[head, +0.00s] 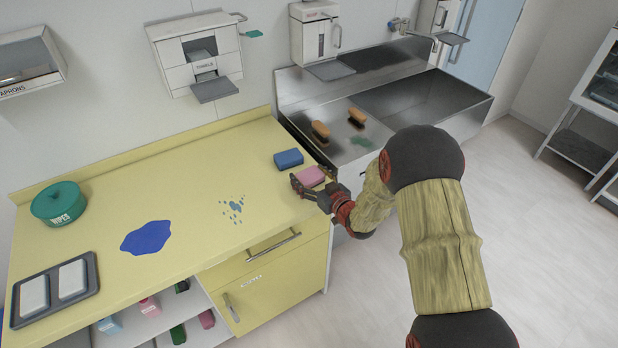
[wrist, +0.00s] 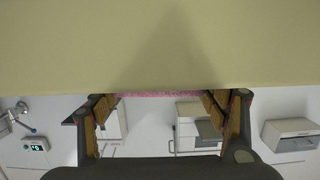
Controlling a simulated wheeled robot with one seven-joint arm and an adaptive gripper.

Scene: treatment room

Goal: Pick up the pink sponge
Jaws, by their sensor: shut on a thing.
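The pink sponge (head: 311,176) is at the right end of the yellow counter, near its front corner. My gripper (head: 312,181) is shut on it, with a finger on either side. In the wrist view the sponge shows only as a thin pink strip (wrist: 160,95) between the fingers, along the edge of a broad yellowish surface. I cannot tell whether the sponge touches the counter or is just above it. A blue sponge (head: 288,159) lies on the counter just behind it.
The yellow counter (head: 190,205) has a blue puddle (head: 146,237), blue drops (head: 232,210), a green wipes tub (head: 59,203) and a dark tray (head: 90,262) with two white blocks. A steel sink (head: 410,100) with two brushes stands to the right.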

